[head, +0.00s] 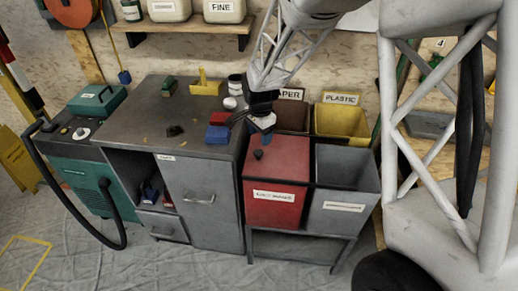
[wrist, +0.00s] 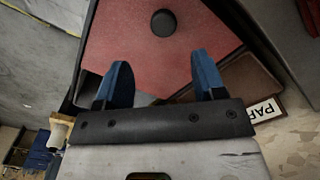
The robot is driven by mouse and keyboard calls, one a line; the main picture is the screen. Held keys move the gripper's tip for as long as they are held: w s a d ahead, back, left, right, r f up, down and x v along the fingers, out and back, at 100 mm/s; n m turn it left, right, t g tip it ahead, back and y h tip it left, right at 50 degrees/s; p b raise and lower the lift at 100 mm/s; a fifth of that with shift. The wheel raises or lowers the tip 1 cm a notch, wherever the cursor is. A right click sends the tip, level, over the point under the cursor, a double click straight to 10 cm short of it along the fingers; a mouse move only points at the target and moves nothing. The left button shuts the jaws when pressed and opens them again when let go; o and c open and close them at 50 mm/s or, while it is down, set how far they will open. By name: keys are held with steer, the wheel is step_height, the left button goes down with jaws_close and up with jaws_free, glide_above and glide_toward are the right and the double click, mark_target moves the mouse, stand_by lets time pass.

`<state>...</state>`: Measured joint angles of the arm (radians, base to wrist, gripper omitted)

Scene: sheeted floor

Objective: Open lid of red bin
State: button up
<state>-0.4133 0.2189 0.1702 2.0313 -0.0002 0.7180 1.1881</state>
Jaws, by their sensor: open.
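The red bin (head: 273,210) stands in a dark rack, with its flat red lid (head: 283,150) closed on top. The lid has a small round black knob (head: 258,154). In the wrist view the lid (wrist: 135,45) fills the upper middle, with its knob (wrist: 163,22) near the top edge. My gripper (head: 262,137) is above the back part of the lid in the head view. In the wrist view its two blue fingers (wrist: 162,78) are spread apart with nothing between them, and the knob lies beyond the fingertips, apart from them.
A grey open bin (head: 343,182) is to the right of the red bin. Behind are a brown bin (head: 291,117) and a yellow bin (head: 342,120). A grey cabinet (head: 200,195) with small items on top adjoins on the left.

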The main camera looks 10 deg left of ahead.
mark_target(259, 152)
steer(key=shift+w+a+f, duration=0.1)
steer(key=shift+a+f, duration=0.15)
steer(key=shift+a, duration=0.05)
steer(key=shift+f, duration=0.15)
steer(key=shift+f, duration=3.8)
steer(key=shift+d, duration=0.1)
jaws_close()
